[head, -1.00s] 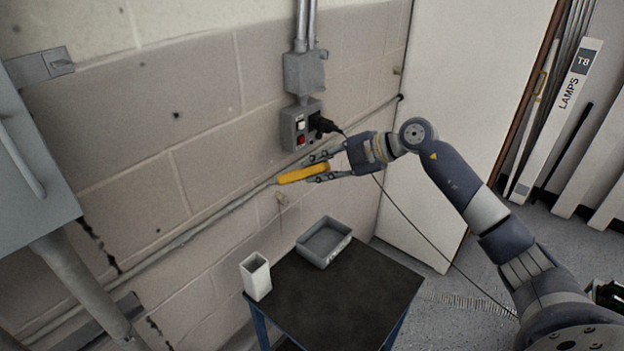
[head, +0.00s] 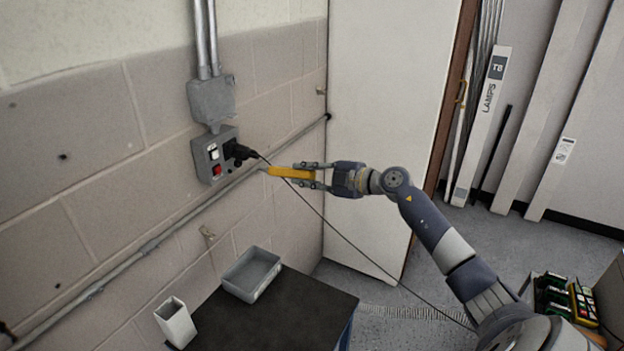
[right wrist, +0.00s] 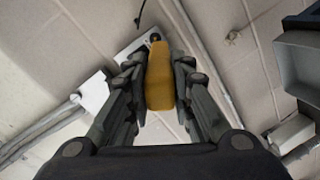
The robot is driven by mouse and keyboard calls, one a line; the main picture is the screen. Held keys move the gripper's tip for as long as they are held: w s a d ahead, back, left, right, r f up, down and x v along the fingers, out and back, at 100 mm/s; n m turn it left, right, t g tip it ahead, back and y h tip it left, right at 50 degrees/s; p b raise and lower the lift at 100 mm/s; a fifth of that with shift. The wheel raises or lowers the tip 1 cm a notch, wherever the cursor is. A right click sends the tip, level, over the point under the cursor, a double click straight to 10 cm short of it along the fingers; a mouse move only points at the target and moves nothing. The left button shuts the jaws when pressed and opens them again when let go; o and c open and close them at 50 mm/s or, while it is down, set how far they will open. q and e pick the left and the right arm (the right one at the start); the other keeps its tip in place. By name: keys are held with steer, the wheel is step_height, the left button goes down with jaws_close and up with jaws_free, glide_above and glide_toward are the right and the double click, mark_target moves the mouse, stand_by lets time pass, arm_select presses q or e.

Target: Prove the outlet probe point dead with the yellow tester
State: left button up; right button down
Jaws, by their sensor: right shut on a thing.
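The yellow tester (head: 289,172) is held in my right gripper (head: 306,174), which is shut on it; its tip points left toward the wall. In the right wrist view the tester (right wrist: 159,82) sits between both fingers, its dark tip over the outlet box. The grey outlet box (head: 214,156) is on the wall, with a white switch, a red switch and a black plug (head: 238,151) in it. The tester is to the right of the box and apart from it in the head view. I cannot make out the probe point. My left gripper is not in view.
A dark cable runs from the plug down to the lower right, passing by my right gripper. Below stands a dark-topped table (head: 285,318) with a grey tray (head: 252,273) and a white holder (head: 176,323). A white door panel (head: 385,120) is behind my arm.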

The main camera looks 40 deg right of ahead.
mark_target(289, 169)
steer(key=x, duration=0.2)
steer(key=shift+w+a+r+b, duration=0.2)
steer(key=shift+w+b, duration=0.2)
steer(key=shift+r+b+x, duration=0.1)
steer(key=shift+b+x, duration=0.1)
steer(key=shift+x, duration=0.4)
steer(key=shift+r+b+x, duration=0.15)
steer(key=shift+x, duration=0.45)
steer(key=shift+w, duration=0.1)
steer(key=shift+w+a, duration=0.2)
steer(key=shift+w, duration=0.25)
steer(key=shift+p, duration=0.6)
stand_by(1.2)
steer(key=shift+s, duration=0.1)
